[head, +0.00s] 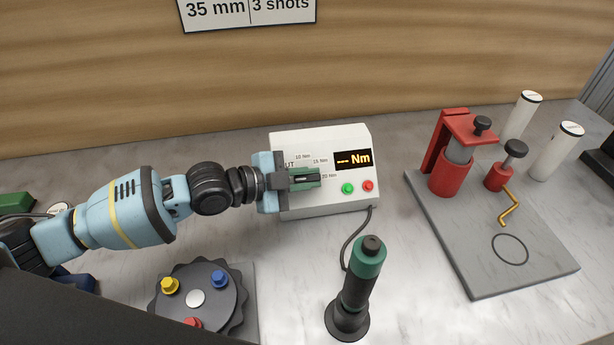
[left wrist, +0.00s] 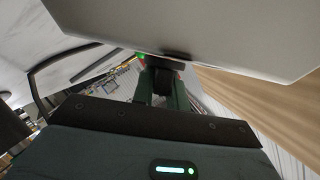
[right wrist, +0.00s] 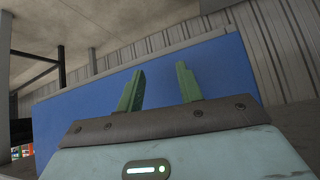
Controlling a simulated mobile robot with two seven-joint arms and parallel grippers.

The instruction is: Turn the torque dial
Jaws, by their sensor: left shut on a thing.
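The white torque controller box (head: 325,199) stands on the bench, with its display reading "-- Nm" and printed marks of 10, 15 and 20 Nm around the dial. My left gripper (head: 308,177) is at the left part of its front panel and hides most of the dial there. In the left wrist view, the green fingers of my left gripper (left wrist: 163,90) are shut on the dark dial (left wrist: 165,68) at the box face. My right gripper (right wrist: 160,90) is open and empty in the right wrist view, its two green fingers apart, and is away from the box.
A green and black screwdriver (head: 358,285) stands upright in front of the box, its cable running to the box. A dark round turntable (head: 240,310) with coloured knobs lies at lower left. A grey plate (head: 490,270) with a red press (head: 447,165) is at right. White cylinders (head: 557,150) stand behind it.

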